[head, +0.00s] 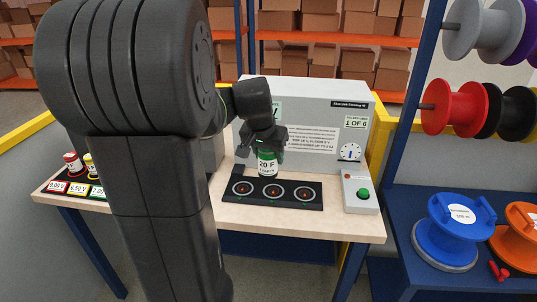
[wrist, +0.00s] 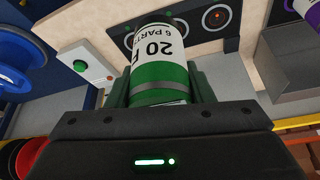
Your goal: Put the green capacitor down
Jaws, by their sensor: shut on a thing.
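The green capacitor (head: 267,163) has a white label reading 20 F. My gripper (head: 265,146) is shut on it and holds it upright, over or just behind the black panel in the head view. In the wrist view the green capacitor (wrist: 159,65) sits between the fingers of my gripper (wrist: 162,88). The black panel (head: 309,200) has three round sockets in a row. The socket rings show with nothing in them. I cannot tell whether the capacitor's bottom touches anything.
A grey tester box (head: 330,112) stands behind the panel. A green button box (head: 361,193) is at right. More capacitors (head: 72,163) stand on a labelled rack at left. Cable spools (head: 455,215) fill the right side. The wooden bench front (head: 300,223) is clear.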

